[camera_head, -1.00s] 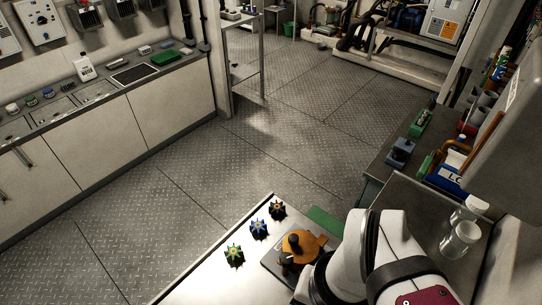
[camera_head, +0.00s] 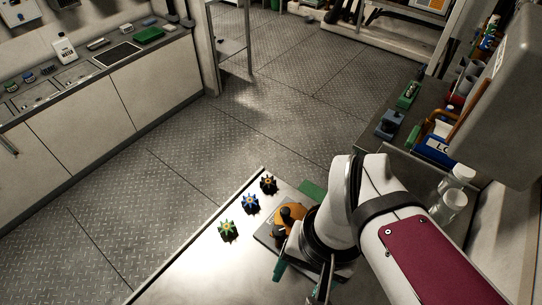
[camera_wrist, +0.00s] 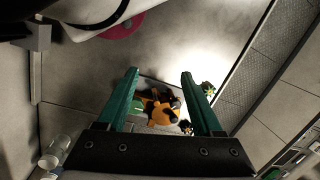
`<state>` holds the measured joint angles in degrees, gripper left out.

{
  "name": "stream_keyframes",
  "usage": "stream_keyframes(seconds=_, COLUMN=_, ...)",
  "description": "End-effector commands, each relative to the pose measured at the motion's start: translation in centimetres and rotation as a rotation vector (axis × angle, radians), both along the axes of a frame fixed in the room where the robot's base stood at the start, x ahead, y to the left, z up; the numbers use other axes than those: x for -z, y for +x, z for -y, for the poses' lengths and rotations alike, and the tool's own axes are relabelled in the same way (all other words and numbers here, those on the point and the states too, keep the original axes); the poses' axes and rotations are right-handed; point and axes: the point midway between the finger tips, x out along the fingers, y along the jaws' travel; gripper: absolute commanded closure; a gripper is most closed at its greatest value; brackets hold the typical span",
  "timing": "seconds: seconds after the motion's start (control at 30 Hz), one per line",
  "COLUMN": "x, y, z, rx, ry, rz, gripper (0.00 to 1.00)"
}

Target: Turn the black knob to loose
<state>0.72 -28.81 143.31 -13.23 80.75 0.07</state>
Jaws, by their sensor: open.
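The black knob (camera_head: 268,183), a small star-shaped knob with an orange-brown centre, is the far one in a row of three on the bright metal worktop (camera_head: 190,262). The blue knob (camera_head: 250,203) and the green knob (camera_head: 228,230) stand nearer in the same row. My gripper (camera_head: 300,280) is open and empty, to the right of and nearer than the row, apart from the knobs. In the wrist view its green fingers (camera_wrist: 160,73) are spread. A dark knob (camera_wrist: 186,127), probably the black one, shows by the right finger's base; the green knob (camera_wrist: 207,88) lies beyond that finger. The blue knob seems hidden there.
An orange part with a black handle (camera_head: 290,214) on a grey plate stands right of the row, close to my gripper. A green block (camera_head: 312,190) lies behind it. Clear jars (camera_head: 452,200) stand at right.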

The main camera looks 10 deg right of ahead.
Motion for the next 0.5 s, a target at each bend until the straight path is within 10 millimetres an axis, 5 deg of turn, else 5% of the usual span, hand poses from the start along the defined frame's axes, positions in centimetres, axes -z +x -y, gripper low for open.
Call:
stream_keyframes(seconds=0.13, x=-2.8, y=7.8, z=0.8, rx=-0.001, ry=0.004, rz=-0.118, gripper=0.31)
stream_keyframes(seconds=0.3, x=-2.1, y=17.2, z=2.1, rx=0.008, ry=0.02, rz=-0.251, gripper=0.31)
stream_keyframes(seconds=0.5, x=-0.2, y=21.1, z=2.8, rx=0.016, ry=0.032, rz=-0.308, gripper=0.31)
